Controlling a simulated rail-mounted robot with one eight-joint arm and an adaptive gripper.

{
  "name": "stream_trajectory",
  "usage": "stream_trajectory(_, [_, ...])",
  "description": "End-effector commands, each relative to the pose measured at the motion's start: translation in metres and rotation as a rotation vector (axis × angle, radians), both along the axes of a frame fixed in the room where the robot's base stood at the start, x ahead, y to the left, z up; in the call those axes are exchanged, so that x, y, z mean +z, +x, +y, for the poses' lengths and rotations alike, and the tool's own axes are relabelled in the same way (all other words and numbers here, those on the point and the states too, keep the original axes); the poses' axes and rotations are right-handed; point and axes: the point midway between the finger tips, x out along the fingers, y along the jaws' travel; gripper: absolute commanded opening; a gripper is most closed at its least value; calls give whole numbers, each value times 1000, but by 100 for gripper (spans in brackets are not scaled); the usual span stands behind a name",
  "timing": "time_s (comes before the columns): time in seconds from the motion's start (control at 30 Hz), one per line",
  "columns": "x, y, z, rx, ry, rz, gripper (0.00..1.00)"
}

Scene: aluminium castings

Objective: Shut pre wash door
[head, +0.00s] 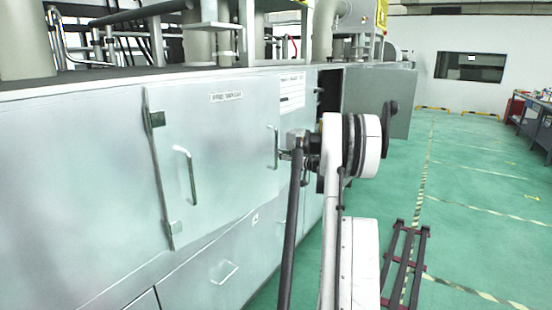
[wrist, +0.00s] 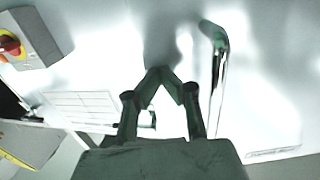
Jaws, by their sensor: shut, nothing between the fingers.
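A grey machine door (head: 375,98) stands swung open at the right end of the long cabinet, beside a dark opening (head: 328,92). I cannot read which door is named pre wash. My gripper (head: 286,154) is shut and empty, close in front of the cabinet face near a vertical handle (head: 275,147). In the wrist view my gripper (wrist: 160,72) has its fingertips together over the pale panel, with a bar handle (wrist: 216,75) to its right. I cannot tell whether it touches the panel. My arm hides part of the cabinet around the opening.
A closed door (head: 225,150) with a vertical handle (head: 188,172) is in the foreground. In the wrist view, a red button (wrist: 11,45) on a grey box and a white label sheet (wrist: 82,106) are at left. Green floor (head: 470,190) is mostly clear; a dark rack (head: 404,265) stands at right.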

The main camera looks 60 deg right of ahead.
Motion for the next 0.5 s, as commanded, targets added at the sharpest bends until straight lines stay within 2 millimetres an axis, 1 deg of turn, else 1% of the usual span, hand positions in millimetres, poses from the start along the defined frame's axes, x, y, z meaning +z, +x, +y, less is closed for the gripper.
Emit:
stream_trajectory(0.03, [-1,5,-8,12,0,0,0])
stream_trajectory(0.1, [-1,16,-13,37,0,0,0])
stream_trajectory(0.17, [-1,28,-15,59,0,0,0])
stream_trajectory(0.4, [0,81,-18,102,0,0,0])
stream_trajectory(0.5, [0,94,-18,101,0,0,0])
